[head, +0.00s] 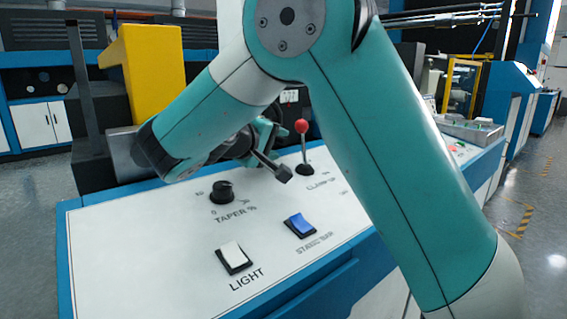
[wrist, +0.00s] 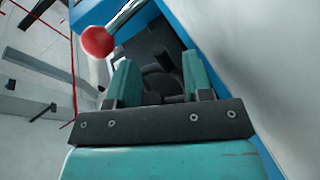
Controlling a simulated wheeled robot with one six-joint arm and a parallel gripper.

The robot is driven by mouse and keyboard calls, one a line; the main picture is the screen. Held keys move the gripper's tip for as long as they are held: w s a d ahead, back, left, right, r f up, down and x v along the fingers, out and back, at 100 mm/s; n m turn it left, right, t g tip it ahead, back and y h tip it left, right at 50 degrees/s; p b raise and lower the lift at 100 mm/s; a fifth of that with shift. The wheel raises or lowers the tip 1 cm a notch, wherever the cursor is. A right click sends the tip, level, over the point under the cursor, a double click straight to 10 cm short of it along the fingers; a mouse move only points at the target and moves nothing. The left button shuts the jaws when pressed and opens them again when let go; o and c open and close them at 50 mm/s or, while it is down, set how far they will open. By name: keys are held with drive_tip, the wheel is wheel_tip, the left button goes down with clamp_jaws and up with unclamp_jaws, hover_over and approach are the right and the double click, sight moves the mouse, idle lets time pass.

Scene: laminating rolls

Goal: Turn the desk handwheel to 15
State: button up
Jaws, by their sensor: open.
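My gripper (wrist: 157,70) is open, its two teal fingers on either side of a dark, partly rounded part (wrist: 155,85) in the wrist view. This part may belong to the handwheel, but I cannot tell whether the fingers touch it. In the head view my gripper (head: 268,132) is low over the back of the desk panel, left of the red-knobbed lever. The handwheel is not clearly seen there; my arm and gripper cover that area. A small white number display (head: 289,96) shows behind the gripper, its digits too small to read.
The red-knobbed lever (head: 303,128) stands close beside my gripper, and its knob shows in the wrist view (wrist: 98,42). The white panel (head: 130,240) bears a taper knob (head: 222,192), a blue rocker switch (head: 300,225) and a light switch (head: 234,257). A yellow block (head: 150,70) rises behind.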

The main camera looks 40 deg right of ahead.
sight(284, 142)
drive_tip(key=shift+w+d+f+b, duration=0.2)
drive_tip(key=shift+d+f+b, duration=0.25)
drive_tip(key=shift+b, duration=0.85)
drive_tip(key=shift+w+d+f+b, duration=0.25)
drive_tip(key=shift+d+b, duration=0.4)
drive_tip(key=shift+b, duration=0.6)
drive_tip(key=shift+w+d+r+b, duration=0.15)
drive_tip(key=shift+d+b, duration=0.4)
drive_tip(key=shift+b, duration=0.6)
drive_tip(key=shift+r, duration=0.1)
drive_tip(key=shift+c, duration=0.4)
clamp_jaws()
drive_tip(key=shift+r+p, duration=0.1)
drive_tip(key=shift+p, duration=0.3)
